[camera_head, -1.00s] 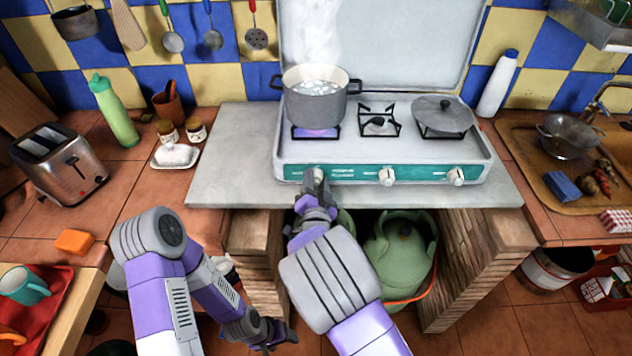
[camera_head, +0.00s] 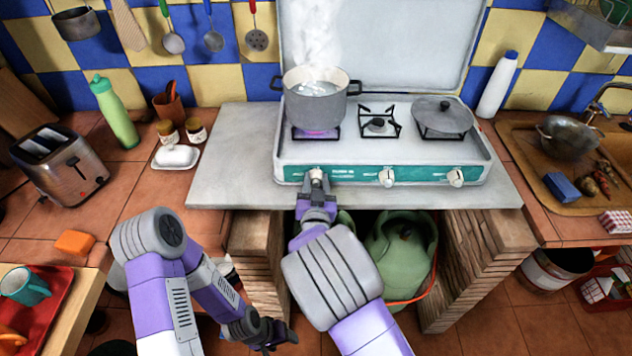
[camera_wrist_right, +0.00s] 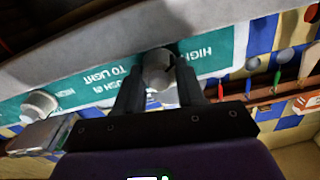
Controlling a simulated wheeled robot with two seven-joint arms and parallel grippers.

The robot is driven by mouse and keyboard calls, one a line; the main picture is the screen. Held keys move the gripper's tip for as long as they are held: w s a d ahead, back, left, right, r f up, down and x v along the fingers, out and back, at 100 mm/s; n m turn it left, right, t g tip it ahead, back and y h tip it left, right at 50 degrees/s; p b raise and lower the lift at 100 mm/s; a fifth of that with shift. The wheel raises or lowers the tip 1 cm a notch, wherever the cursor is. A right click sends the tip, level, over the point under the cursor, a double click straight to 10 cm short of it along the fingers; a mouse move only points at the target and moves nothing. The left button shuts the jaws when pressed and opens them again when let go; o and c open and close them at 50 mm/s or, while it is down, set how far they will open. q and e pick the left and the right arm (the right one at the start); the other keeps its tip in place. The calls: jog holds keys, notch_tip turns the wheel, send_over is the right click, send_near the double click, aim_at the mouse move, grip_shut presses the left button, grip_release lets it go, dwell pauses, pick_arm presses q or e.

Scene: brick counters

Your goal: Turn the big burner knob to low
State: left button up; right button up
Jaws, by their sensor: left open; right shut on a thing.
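The stove (camera_head: 290,167) has a teal front panel with three white knobs. My right gripper (camera_head: 317,180) is shut on the leftmost knob, below the lit burner with the steaming pot (camera_head: 318,100). In the right wrist view this knob (camera_wrist_right: 158,72) sits between the two fingers (camera_wrist_right: 158,95), against the teal panel (camera_wrist_right: 95,80) with its printed words. The middle knob (camera_head: 387,178) and right knob (camera_head: 456,177) are untouched. My left gripper (camera_head: 272,336) is open and empty, low in front of the counter.
A green gas bottle (camera_head: 400,250) stands under the counter, between brick walls. A butter dish (camera_head: 175,157) and toaster (camera_head: 60,163) stand to the left.

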jog(key=n, duration=0.3)
jog(key=shift+n+p, duration=0.3)
jog(key=shift+p, duration=0.05)
jog(key=shift+a+n+p, duration=0.1)
jog(key=shift+n+p, duration=0.4)
jog(key=shift+n, duration=1.4)
jog(key=shift+f, duration=0.1)
jog(key=o, duration=0.8)
jog(key=shift+c, duration=0.2)
jog(key=s+p, duration=0.1)
jog(key=s, duration=0.6)
jog(key=shift+s, duration=0.35)
